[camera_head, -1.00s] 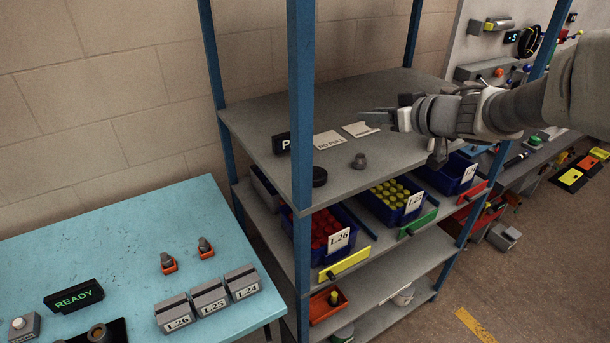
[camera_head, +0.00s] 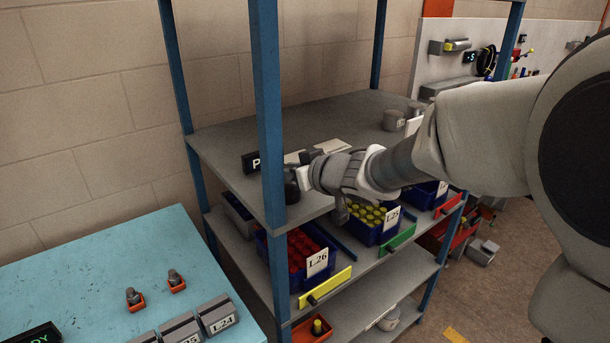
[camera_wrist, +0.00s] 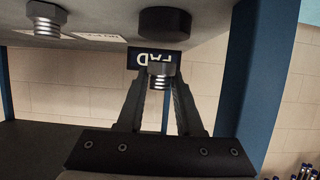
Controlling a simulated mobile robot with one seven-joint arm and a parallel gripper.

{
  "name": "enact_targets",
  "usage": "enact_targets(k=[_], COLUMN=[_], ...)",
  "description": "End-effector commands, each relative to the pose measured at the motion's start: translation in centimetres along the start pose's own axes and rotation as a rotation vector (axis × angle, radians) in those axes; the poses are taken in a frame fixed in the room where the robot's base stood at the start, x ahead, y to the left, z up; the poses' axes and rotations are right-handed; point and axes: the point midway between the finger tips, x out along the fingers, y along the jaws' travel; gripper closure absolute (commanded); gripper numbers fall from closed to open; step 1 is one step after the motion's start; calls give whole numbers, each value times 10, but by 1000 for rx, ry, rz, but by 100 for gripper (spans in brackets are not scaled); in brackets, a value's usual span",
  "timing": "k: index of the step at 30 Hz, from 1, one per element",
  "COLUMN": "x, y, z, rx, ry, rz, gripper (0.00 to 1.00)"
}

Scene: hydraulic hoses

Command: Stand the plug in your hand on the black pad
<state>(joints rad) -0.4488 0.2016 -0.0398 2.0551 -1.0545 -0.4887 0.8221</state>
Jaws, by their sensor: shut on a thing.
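My gripper (camera_head: 296,173) is over the front of the upper shelf, close to the black pad (camera_head: 291,192), a round disc partly hidden by the blue post. In the wrist view, which looks upside down, the pad (camera_wrist: 164,24) is on the shelf and my gripper (camera_wrist: 159,84) is shut on a silver plug (camera_wrist: 160,70). The plug has a hex end and a ribbed end, with the hex end toward the shelf. It looks about upright, with a gap between it and the pad. A sign reading PAD (camera_wrist: 145,57) shows behind it.
Another plug (camera_wrist: 46,20) stands on the shelf in the wrist view. A blue post (camera_head: 268,110) rises close beside my gripper, and also shows in the wrist view (camera_wrist: 252,80). Flat labels (camera_head: 325,147) lie behind. Grey cylindrical things (camera_head: 393,120) stand farther right.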

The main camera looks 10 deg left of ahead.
Motion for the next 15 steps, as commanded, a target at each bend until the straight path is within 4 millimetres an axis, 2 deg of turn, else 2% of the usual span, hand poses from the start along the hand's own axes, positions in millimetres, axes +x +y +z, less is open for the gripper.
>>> enact_targets(k=[1,4,15], x=[5,8,9], y=[-1,0,0], z=[12,20,23], rx=[1,0,1], ry=[-3,-1,0], rz=[-2,-2,0], gripper=[100,100,100])
